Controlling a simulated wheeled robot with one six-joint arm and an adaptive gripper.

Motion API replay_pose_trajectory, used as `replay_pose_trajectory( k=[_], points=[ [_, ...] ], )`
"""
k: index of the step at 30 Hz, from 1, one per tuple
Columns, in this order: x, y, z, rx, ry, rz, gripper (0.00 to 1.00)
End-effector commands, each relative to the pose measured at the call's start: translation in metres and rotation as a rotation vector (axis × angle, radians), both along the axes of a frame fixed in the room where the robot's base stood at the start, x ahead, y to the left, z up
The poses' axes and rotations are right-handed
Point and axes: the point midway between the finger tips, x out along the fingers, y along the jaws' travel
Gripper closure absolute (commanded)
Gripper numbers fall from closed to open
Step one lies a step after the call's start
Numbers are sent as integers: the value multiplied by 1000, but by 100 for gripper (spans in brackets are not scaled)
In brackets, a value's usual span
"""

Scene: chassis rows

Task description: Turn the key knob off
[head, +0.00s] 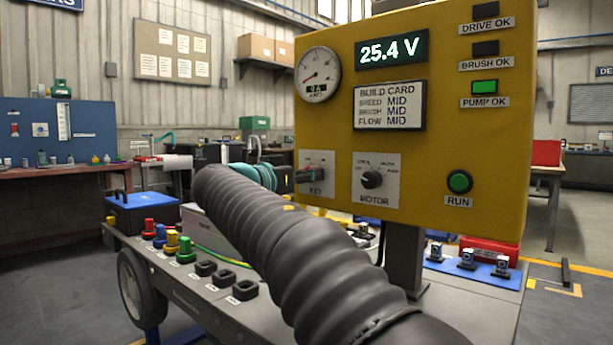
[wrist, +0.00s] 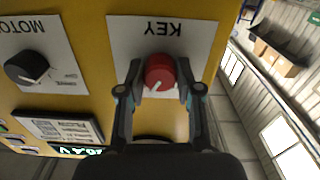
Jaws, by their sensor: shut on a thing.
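The red key knob (wrist: 160,72) sits on a white plate (wrist: 205,40) marked KEY, which appears upside down in the wrist view. A pale line on the knob points to the lower left there. My gripper (wrist: 159,80) has a finger on each side of the knob and is shut on it. In the head view, the KEY plate (head: 318,168) is at the lower left of the yellow panel (head: 470,140). The knob there is mostly hidden behind my fingers. My dark ribbed arm crosses the lower middle.
The display (head: 392,50) reads 25.4 V, and PUMP OK (head: 484,87) is lit green. Colored connectors (head: 172,242) line the cart at left.

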Motion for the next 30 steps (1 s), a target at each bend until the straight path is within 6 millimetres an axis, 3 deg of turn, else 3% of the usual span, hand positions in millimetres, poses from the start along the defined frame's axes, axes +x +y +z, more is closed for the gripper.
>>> replay_pose_trajectory(
  k=[8,30],
  points=[
    [0,0,0,-102,79,1,100],
    [0,0,2,-623,486,1,100]
  ],
)
